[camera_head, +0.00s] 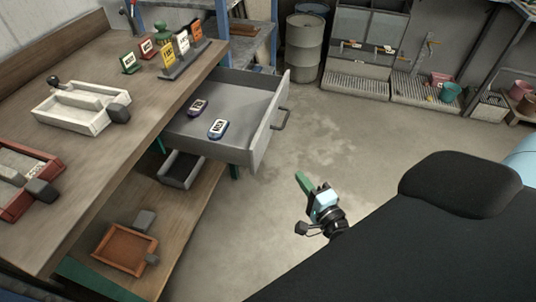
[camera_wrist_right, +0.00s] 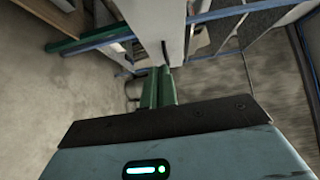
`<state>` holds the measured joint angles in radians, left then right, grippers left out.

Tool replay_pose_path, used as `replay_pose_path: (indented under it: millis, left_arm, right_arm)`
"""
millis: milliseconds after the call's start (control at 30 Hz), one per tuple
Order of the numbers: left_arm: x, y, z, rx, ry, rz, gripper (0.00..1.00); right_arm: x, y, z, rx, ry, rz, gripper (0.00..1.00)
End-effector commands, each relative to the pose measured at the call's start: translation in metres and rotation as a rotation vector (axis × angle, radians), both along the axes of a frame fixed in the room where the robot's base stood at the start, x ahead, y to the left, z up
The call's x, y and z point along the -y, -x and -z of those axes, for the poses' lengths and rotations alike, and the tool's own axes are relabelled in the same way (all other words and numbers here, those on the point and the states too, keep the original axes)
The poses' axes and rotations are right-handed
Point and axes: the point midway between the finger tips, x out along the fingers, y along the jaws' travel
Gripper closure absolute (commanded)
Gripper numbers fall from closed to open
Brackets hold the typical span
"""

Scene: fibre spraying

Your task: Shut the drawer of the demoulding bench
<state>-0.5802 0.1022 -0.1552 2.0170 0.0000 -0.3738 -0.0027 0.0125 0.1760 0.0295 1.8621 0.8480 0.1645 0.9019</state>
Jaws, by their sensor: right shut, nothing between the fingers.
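The grey drawer (camera_head: 250,95) of the wooden-topped demoulding bench (camera_head: 130,50) stands pulled out to the right. Its front panel (camera_head: 268,128) carries a dark bar handle (camera_head: 281,118). Two small devices with displays, one purple (camera_head: 198,107) and one blue (camera_head: 217,128), lie inside. My right gripper (camera_head: 304,182) is below and right of the handle in the head view, apart from it, its green fingers together and empty. In the right wrist view the fingers (camera_wrist_right: 160,88) point toward a pale panel (camera_wrist_right: 155,22), probably the drawer. My left gripper is not in view.
Moulds with grey blocks (camera_head: 85,105) and numbered cards (camera_head: 168,55) stand on the bench top. A lower shelf holds an orange tray (camera_head: 122,243). Drums (camera_head: 304,48) and grated stations (camera_head: 360,80) stand at the back. The floor right of the drawer is clear.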

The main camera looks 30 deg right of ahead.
Motion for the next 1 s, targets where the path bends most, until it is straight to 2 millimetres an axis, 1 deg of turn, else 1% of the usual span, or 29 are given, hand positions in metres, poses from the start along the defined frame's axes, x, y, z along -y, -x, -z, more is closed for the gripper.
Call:
replay_pose_path:
  millis: [167,267,367,833,1000]
  left_arm:
    - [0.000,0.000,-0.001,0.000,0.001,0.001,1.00]
    - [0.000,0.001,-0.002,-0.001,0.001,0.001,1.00]
    - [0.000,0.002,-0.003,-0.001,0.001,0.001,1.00]
    - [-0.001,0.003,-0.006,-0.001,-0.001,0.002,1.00]
    - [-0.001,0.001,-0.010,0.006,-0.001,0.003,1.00]
  right_arm:
    - [0.001,-0.002,-0.002,0.003,-0.006,0.001,1.00]
    - [0.001,-0.009,-0.002,0.004,-0.005,0.001,1.00]
    - [0.002,-0.021,-0.003,0.005,-0.004,0.000,1.00]
    - [0.008,-0.102,-0.002,0.002,-0.002,-0.001,1.00]
    - [-0.008,-0.120,-0.003,0.002,-0.006,-0.001,1.00]
